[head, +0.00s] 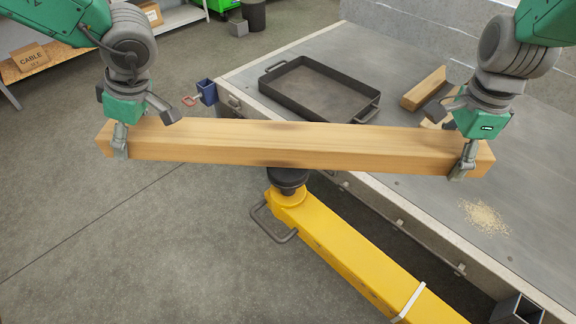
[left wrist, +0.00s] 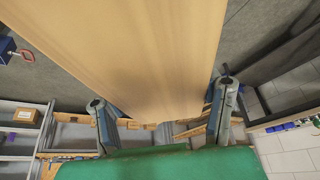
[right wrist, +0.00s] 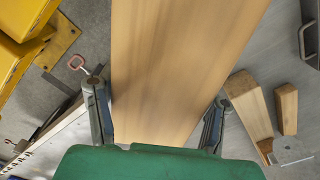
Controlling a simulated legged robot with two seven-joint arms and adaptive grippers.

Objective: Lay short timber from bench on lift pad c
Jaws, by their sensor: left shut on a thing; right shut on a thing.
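A short timber (head: 290,144) spans the head view, held level by both my grippers. My left gripper (head: 140,135) is shut on its left end, and my right gripper (head: 465,155) is shut on its right end. The timber fills the middle of the left wrist view (left wrist: 140,50) and of the right wrist view (right wrist: 175,60), between the fingers. A black round lift pad (head: 288,180) on a yellow arm (head: 340,245) shows just below the timber's middle. The timber hides its top edge, and I cannot tell whether they touch. No letter is readable on the pad.
The grey bench (head: 400,150) lies behind and to the right, with a black tray (head: 318,88), wood offcuts (head: 424,88) and sawdust (head: 484,216). A blue part with a red handle (head: 206,92) sits at its corner. The floor at left is clear.

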